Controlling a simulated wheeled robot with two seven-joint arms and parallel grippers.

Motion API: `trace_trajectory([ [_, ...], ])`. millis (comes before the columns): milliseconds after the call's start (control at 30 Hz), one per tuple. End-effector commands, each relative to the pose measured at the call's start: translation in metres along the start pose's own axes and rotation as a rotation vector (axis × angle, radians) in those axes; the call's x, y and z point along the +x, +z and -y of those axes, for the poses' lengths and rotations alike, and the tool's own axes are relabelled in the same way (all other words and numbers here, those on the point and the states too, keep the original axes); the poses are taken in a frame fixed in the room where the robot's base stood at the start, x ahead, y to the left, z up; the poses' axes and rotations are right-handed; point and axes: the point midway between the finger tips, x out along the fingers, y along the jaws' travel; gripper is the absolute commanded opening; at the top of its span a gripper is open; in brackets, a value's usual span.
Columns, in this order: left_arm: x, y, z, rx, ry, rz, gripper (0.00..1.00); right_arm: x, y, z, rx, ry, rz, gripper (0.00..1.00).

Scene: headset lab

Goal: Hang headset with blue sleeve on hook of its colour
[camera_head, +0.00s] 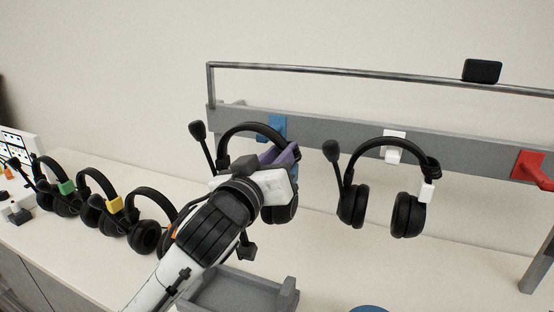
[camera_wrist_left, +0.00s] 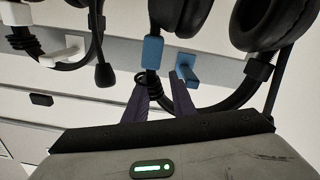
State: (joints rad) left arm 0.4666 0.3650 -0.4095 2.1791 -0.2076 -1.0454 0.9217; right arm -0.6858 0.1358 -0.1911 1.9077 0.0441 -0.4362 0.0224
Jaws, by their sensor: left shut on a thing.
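My left gripper (camera_head: 280,158) has purple fingers and is shut on the black headset with the blue sleeve (camera_head: 250,128), at its headband. The headset is upright, with its cups low and its microphone out to the left. The blue hook (camera_head: 277,124) is on the grey rail just behind the headband, and shows beside the sleeve in the left wrist view (camera_wrist_left: 188,70). I cannot tell whether the band touches the hook. My right gripper is out of view.
A headset with a white sleeve (camera_head: 351,200) hangs at the white hook (camera_head: 394,140), close on the right. A red hook (camera_head: 530,168) is empty. Several headsets, including green (camera_head: 66,187) and yellow (camera_head: 115,205) sleeves, stand at left. A grey tray (camera_head: 290,298) lies below.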

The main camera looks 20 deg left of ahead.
Motion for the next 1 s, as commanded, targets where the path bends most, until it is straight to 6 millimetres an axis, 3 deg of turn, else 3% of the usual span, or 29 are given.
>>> trace_trajectory([
  [1000, 0.061, 0.003, 0.001, 0.002, 0.000, -0.003, 0.00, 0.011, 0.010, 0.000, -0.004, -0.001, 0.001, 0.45],
])
